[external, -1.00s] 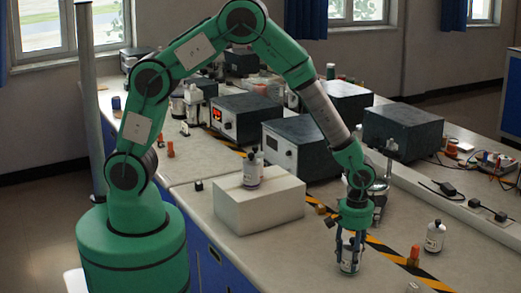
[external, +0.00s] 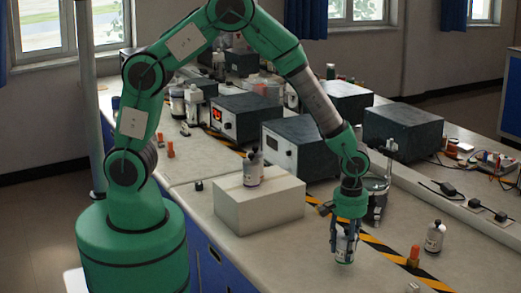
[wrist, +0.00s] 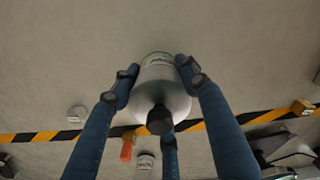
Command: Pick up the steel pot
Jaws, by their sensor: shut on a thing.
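My gripper (external: 346,245) is shut on a small bottle with a pale label (external: 345,252), near the front of the bench. In the wrist view the fingers (wrist: 158,80) close around the sides of this bottle, a pale body with a dark cap (wrist: 160,95). A shiny metallic vessel, perhaps the steel pot (external: 377,207), stands just behind my gripper, partly hidden by my wrist. The held thing looks like a bottle rather than a pot.
A white box (external: 255,208) with a bottle (external: 252,172) on it stands to the left. Dark instrument boxes (external: 402,130) are behind. A striped tape (external: 385,250) crosses the bench.

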